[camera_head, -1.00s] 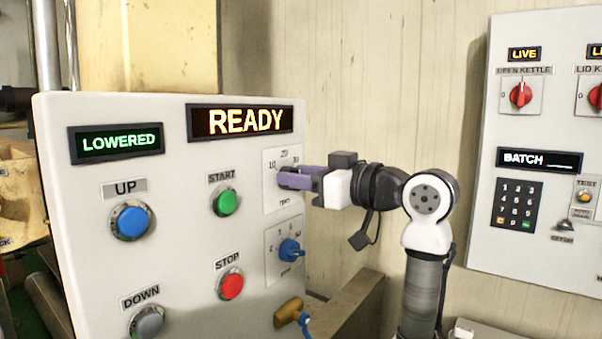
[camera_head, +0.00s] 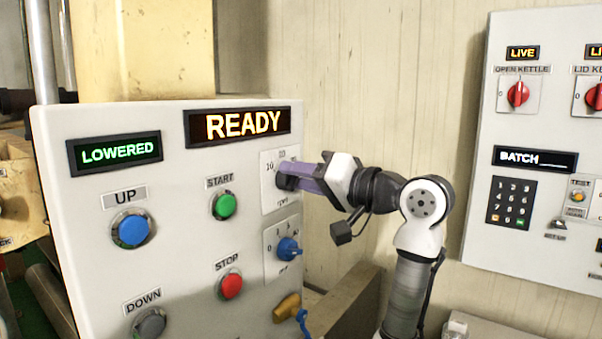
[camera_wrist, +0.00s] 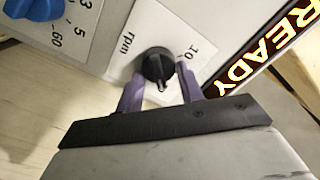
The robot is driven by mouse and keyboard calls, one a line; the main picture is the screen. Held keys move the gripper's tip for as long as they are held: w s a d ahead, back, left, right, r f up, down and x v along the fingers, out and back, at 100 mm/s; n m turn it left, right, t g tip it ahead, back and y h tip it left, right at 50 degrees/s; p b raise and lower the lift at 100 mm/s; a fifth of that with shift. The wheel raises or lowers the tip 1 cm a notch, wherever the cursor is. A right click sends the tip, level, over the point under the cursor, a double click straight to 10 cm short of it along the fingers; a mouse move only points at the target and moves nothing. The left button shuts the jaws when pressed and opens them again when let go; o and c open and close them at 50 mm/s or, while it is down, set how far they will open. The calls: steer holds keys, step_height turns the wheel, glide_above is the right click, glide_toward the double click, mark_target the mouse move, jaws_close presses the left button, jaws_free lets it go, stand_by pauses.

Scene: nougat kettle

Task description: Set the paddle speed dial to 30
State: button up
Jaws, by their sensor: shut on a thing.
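The paddle speed dial (camera_wrist: 157,65) is a black round knob on a white plate (camera_wrist: 118,62) marked rpm. In the wrist view the number 10 shows beside it. The 20 and 30 marks are hidden there, and I cannot read the dial's setting for certain. My gripper (camera_wrist: 160,80) has its two purple fingers on either side of the knob and is shut on it. In the head view my gripper (camera_head: 290,178) reaches the plate from the right, with its fingers covering most of the dial and the right side of the scale.
Just below is a blue dial (camera_head: 289,248), with a brass-coloured handle (camera_head: 287,307) under it. Left are the green START button (camera_head: 224,206) and red STOP button (camera_head: 231,286). The display (camera_head: 238,126) reads READY. A second panel (camera_head: 543,118) hangs at right.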

steer(key=shift+m, duration=0.6)
steer(key=o, duration=1)
steer(key=shift+d, duration=0.1)
steer(key=b+v, duration=0.4)
steer(key=v, duration=0.9)
steer(key=shift+s+d, duration=0.25)
steer(key=shift+d, duration=0.05)
